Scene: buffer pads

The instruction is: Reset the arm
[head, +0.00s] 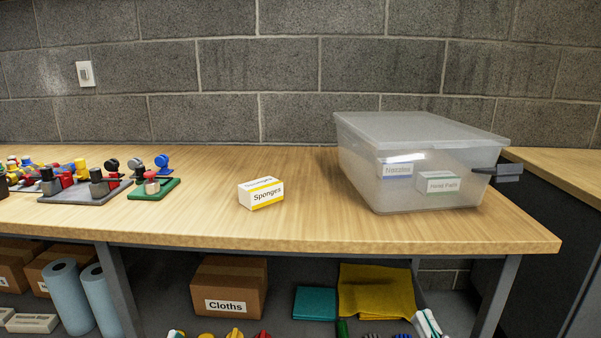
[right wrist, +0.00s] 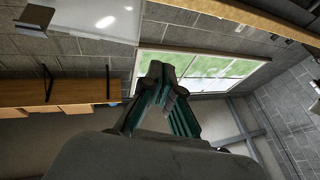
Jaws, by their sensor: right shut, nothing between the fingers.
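My right gripper (right wrist: 160,72) shows in the right wrist view, with dark fingers and green pads drawn together and nothing held between them. It is raised in a tilted view of a window (right wrist: 195,68) and grey block walls, away from any object. In the head view I cannot make out either arm for certain. My left gripper is not in view.
A wooden workbench (head: 300,230) holds a white Sponges box (head: 262,194), a lidded clear bin (head: 430,140) with two labelled boxes inside, and boards with colourful fittings (head: 75,200). A dark piece (head: 505,172) sticks out beside the bin. The bench front middle is clear.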

